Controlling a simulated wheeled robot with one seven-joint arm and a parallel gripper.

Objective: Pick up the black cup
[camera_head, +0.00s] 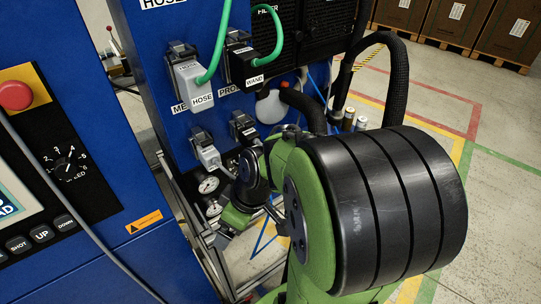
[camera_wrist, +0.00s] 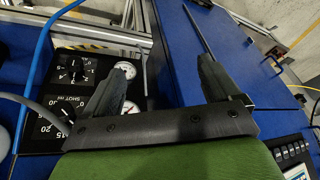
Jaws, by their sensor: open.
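I cannot make out a black cup in either view. The big ridged black and green part in the head view is my own arm, and it hides much of the lower right. In the wrist view, my gripper (camera_wrist: 163,68) is open with its two dark fingers wide apart and nothing between them. It is over the blue machine (camera_wrist: 182,80), with a black dial panel (camera_wrist: 70,72) to the left.
The blue cabinet (camera_head: 150,255) with a red button (camera_head: 15,96) stands close on the left. Green hoses (camera_head: 221,45) and a thick black hose (camera_head: 398,85) hang nearby. Two small cans (camera_head: 348,118) stand behind my arm. Open floor (camera_head: 500,195) lies right.

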